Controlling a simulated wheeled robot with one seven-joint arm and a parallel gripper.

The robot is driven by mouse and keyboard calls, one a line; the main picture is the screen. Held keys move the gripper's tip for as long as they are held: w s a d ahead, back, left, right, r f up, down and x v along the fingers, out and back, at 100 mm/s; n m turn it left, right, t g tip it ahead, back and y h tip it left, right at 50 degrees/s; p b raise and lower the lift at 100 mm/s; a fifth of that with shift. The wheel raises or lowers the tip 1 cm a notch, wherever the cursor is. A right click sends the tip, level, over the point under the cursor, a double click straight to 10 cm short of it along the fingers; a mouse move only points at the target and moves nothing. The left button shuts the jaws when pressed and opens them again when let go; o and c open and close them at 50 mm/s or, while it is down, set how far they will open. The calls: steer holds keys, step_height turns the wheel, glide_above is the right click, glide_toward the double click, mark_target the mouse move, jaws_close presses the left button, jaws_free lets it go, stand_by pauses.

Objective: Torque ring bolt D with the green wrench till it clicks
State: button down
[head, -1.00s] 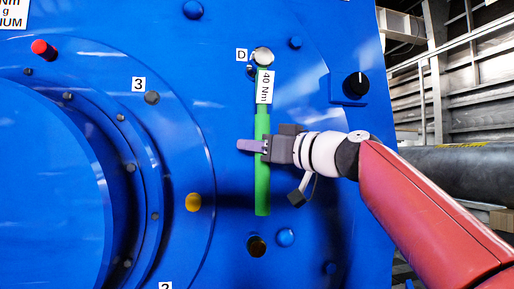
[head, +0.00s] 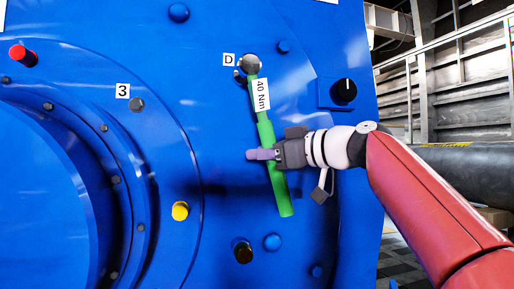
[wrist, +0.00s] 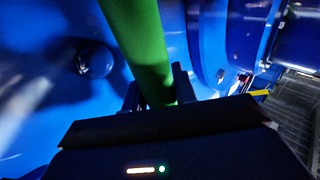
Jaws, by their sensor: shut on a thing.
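The green wrench (head: 264,132) carries a "40 Nm" label. Its head covers ring bolt D (head: 250,66), beside the "D" tag at the top. The wrench hangs down from there, its lower end tilted to the right. My gripper (head: 263,154) is shut on the lower part of the green handle. In the wrist view the handle (wrist: 145,45) passes between the two fingers (wrist: 158,90). The bolt itself is hidden under the wrench head.
A black knob (head: 343,91) on a blue box stands to the right of the wrench. A dark plug (head: 243,252) and a blue bolt head (head: 272,242) sit below the handle. A yellow plug (head: 180,211), a red button (head: 22,55) and the "3" tag (head: 122,91) are to the left.

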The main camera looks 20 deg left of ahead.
steer(key=shift+w+d+r, duration=0.1)
steer(key=shift+d+r, duration=0.05)
steer(key=shift+d, duration=0.05)
steer(key=shift+w+d+r+n+h+p, duration=0.4)
steer(key=shift+d+p, duration=0.2)
steer(key=shift+p, duration=0.35)
steer(key=shift+w+d+p, duration=0.2)
steer(key=shift+d+p, duration=0.15)
steer(key=d+p, duration=0.1)
steer(key=w+d+n+h+p, duration=0.1)
steer(key=shift+r+p, duration=0.35)
steer(key=shift+a+f+b, duration=0.15)
steer(key=shift+a+b, duration=0.05)
steer(key=shift+b, duration=0.1)
